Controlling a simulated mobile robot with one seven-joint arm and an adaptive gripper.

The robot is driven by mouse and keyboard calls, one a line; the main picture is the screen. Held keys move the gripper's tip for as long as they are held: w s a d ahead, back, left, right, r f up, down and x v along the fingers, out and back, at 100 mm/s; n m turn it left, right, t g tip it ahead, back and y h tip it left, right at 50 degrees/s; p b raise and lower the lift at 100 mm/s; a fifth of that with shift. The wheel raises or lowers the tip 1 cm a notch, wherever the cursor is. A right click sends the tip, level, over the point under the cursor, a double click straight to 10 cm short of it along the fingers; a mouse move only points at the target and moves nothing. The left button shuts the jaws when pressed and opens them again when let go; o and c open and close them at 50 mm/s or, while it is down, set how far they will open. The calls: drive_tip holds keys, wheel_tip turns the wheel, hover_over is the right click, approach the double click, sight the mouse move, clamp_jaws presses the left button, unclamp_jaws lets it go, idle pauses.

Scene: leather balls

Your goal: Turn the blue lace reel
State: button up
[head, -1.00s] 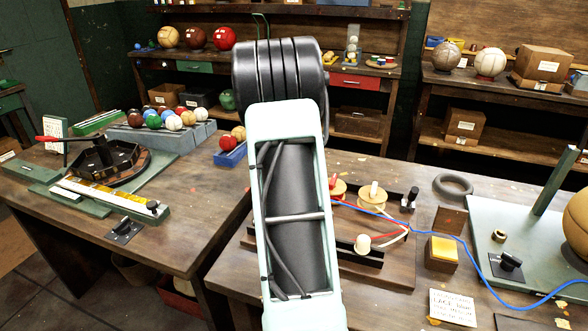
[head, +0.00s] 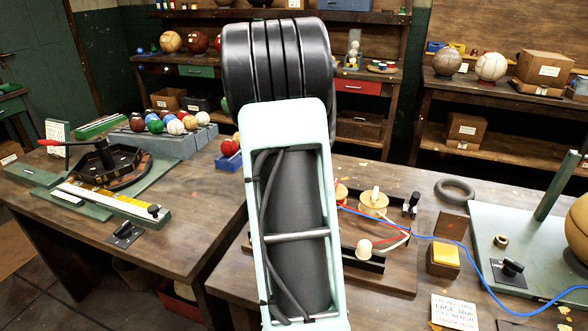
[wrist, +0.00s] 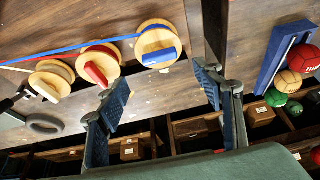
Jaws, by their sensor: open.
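The blue lace reel (wrist: 159,42) shows in the wrist view as a pale wooden disc with a blue bar handle across it. Blue lace (wrist: 100,47) runs from it toward the left. My gripper (wrist: 162,80) is open and empty, its two dark blue fingers apart, the reel showing beyond the gap between the fingertips. No contact with the reel shows. In the head view my arm hides the blue reel and the gripper; the lace (head: 440,237) comes out from behind the arm and runs right across the bench.
The red-handled reel (wrist: 99,66) and white-handled reel (wrist: 50,80) stand beside the blue one. A grey ring (head: 454,190), a yellow-topped block (head: 445,254) and a lettered card (head: 454,312) lie on the bench.

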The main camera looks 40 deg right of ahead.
drive_tip(key=shift+v, duration=2.15)
